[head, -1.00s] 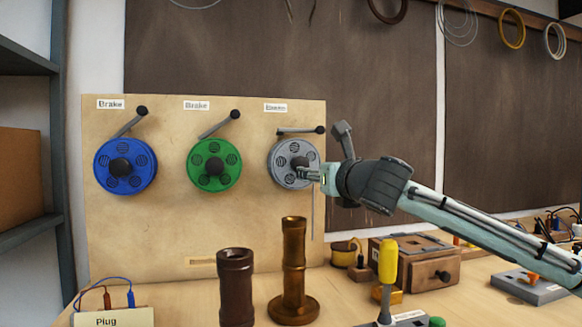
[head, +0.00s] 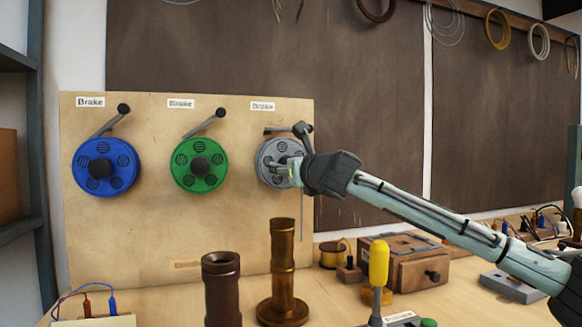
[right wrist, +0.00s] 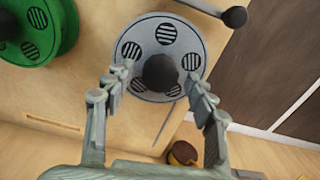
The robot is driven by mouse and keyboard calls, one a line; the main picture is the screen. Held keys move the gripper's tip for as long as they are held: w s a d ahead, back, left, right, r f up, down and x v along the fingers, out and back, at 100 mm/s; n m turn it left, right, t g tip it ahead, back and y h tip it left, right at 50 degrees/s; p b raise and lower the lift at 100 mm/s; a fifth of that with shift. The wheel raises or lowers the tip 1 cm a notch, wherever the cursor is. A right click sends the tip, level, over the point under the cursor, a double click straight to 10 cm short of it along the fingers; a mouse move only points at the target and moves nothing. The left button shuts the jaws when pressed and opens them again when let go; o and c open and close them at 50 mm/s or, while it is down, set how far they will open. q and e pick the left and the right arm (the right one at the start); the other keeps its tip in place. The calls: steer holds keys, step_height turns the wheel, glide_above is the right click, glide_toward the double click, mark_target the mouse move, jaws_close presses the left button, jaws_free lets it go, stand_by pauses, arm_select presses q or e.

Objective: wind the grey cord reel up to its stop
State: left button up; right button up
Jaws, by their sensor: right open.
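The grey cord reel (head: 268,151) is on the upright board, rightmost of three reels, with a brake lever (head: 279,129) above it. In the right wrist view the grey reel (right wrist: 150,30) faces me with its dark centre knob (right wrist: 160,72). My right gripper (right wrist: 162,86) is open, one finger on each side of the knob. The fingers look apart from the knob; their depth is hard to judge. In the head view my right gripper (head: 281,167) covers part of the reel. A thin grey cord (head: 302,215) hangs below the reel. My left gripper is not in view.
A blue reel (head: 82,160) and a green reel (head: 180,165) share the board (head: 130,235), each with a lever above. A brown post (head: 222,290), a bronze post (head: 282,265), a yellow-handled tool (head: 379,263) and a wooden box (head: 420,270) stand on the bench below.

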steer(key=shift+c, duration=0.2)
steer(key=c, duration=1.1)
